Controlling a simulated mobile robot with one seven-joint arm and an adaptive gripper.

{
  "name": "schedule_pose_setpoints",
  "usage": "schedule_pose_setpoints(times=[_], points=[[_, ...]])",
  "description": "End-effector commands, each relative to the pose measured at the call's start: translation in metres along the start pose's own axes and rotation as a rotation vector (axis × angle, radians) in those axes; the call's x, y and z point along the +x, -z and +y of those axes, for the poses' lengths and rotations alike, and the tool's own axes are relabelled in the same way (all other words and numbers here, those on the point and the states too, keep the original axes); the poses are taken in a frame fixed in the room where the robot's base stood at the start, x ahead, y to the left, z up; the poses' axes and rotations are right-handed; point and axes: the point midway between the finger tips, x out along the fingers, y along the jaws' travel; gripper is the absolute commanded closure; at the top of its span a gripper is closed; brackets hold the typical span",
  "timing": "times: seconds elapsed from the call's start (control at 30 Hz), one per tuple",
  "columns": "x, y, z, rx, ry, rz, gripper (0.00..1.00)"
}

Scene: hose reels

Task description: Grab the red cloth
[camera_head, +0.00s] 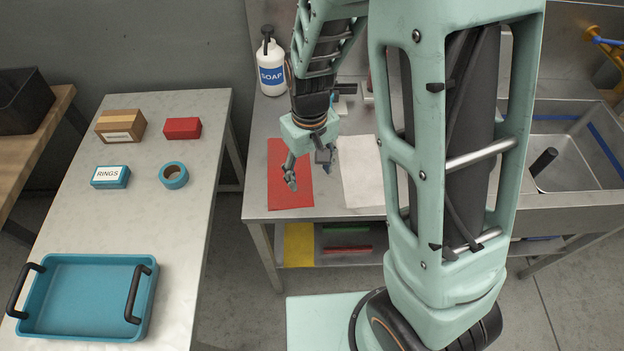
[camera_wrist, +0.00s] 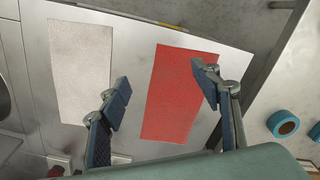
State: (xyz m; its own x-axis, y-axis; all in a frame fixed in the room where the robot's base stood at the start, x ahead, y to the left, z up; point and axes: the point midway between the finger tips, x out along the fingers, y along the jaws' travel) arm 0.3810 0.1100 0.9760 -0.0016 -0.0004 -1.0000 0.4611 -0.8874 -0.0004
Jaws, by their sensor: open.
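The red cloth (camera_head: 290,182) lies flat on the metal counter, left of a white cloth (camera_head: 361,170). In the wrist view the red cloth (camera_wrist: 180,92) is a red rectangle right of the middle, with the white cloth (camera_wrist: 82,72) to its left. My gripper (camera_head: 308,172) is open and empty above the red cloth's right side. In the wrist view my gripper's fingers (camera_wrist: 162,88) are spread apart. The right finger overlaps the red cloth's right edge in the picture, and the left finger lies between the two cloths. My gripper hides a small part of the cloth in the head view.
A soap bottle (camera_head: 271,66) stands at the counter's back left. A sink (camera_head: 575,155) is at the right. The left table (camera_head: 130,215) holds a blue tray (camera_head: 88,336), a tape roll (camera_head: 173,175), a rings box (camera_head: 110,177), a red box (camera_head: 182,128) and a wooden box (camera_head: 120,125).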

Motion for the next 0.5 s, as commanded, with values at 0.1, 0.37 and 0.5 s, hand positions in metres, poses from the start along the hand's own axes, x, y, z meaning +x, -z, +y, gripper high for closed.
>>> schedule_pose_setpoints(times=[0.1, 0.37, 0.5], points=[[0.013, 0.0, 0.0, 0.001, 0.0, 0.0, 0.42], [0.048, 0.0, 0.0, -0.001, -0.001, 0.0, 0.42], [0.07, 0.0, 0.0, 0.001, 0.0, 0.0, 0.42]])
